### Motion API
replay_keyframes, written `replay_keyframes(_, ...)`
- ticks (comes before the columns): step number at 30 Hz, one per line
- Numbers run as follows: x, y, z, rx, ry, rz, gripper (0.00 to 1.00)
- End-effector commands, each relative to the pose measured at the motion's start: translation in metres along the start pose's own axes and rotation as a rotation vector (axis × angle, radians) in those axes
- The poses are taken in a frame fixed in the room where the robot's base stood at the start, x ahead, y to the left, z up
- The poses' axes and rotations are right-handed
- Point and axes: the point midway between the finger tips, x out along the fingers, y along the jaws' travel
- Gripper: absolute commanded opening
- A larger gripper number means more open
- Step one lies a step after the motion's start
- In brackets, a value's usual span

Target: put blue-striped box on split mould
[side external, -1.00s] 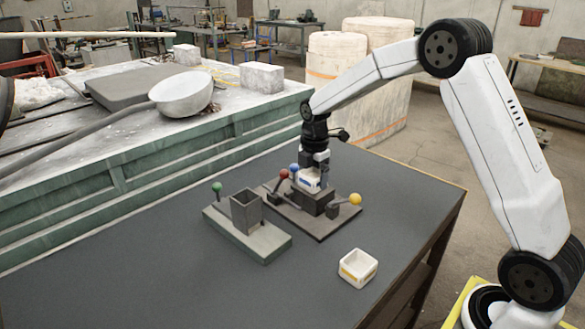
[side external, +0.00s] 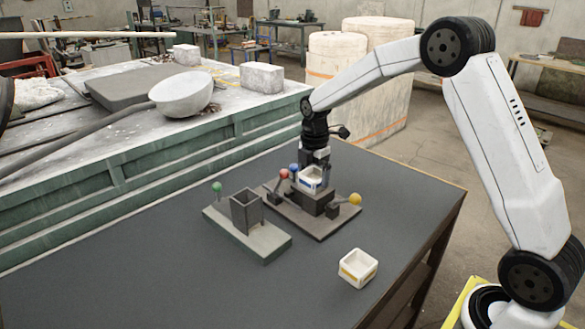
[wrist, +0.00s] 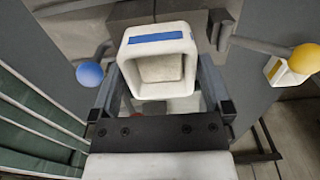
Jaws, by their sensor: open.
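The blue-striped box (side external: 311,180) is a small white open-topped box with a blue stripe. It sits on top of the dark block of the split mould (side external: 322,203), between its ball-ended handles. In the wrist view the box (wrist: 158,62) shows its blue stripe and hollow inside. My gripper (side external: 313,172) is right behind and above the box. In the wrist view my gripper's fingers (wrist: 160,100) are spread at the box's two sides, with the box near their tips. I cannot tell whether either finger touches it.
A yellow-striped white box (side external: 358,268) stands alone at the table's front right. A grey mould with a green ball (side external: 262,240) stands left of the split mould. A ladle (side external: 180,95) lies on the green-sided bench behind. The table's front left is clear.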

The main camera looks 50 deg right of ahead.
Motion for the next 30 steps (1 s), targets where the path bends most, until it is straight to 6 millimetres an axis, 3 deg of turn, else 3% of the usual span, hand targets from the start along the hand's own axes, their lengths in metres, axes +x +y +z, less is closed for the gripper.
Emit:
replay_keyframes(18, -0.092, 0.001, 0.0, 0.0, -0.001, 0.004, 1.0)
replay_keyframes(24, -0.108, 0.0, 0.0, 0.0, 0.0, 0.002, 1.0)
replay_keyframes(30, -0.112, 0.0, 0.0, 0.0, 0.0, 0.001, 1.0)
